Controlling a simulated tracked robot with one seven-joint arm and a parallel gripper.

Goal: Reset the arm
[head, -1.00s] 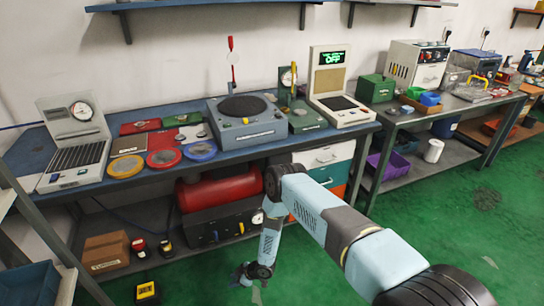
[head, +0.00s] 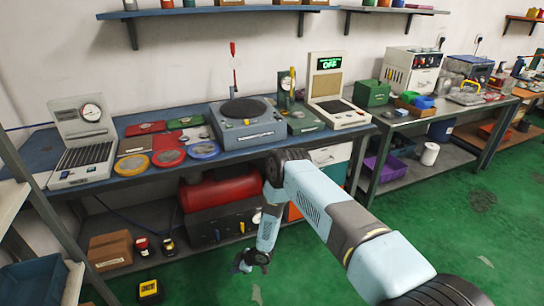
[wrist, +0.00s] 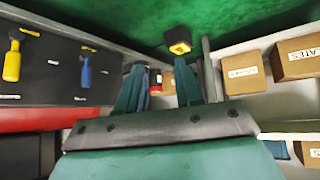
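My arm (head: 330,205) reaches forward and bends down in front of the workbench. My gripper (head: 250,262) hangs low near the lower shelf's front edge, above the green floor. In the wrist view my gripper (wrist: 160,82) has its two fingers apart, with nothing held between them. The fingertips point toward the floor and lower shelf area.
The blue bench (head: 240,152) carries a grey turntable machine (head: 248,130), colored ring trays (head: 168,157) and a display unit (head: 335,100). Beneath are a red tank (head: 222,190) and cardboard box (head: 108,250). A yellow-black device (head: 149,290) is on the floor. Green floor at right is clear.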

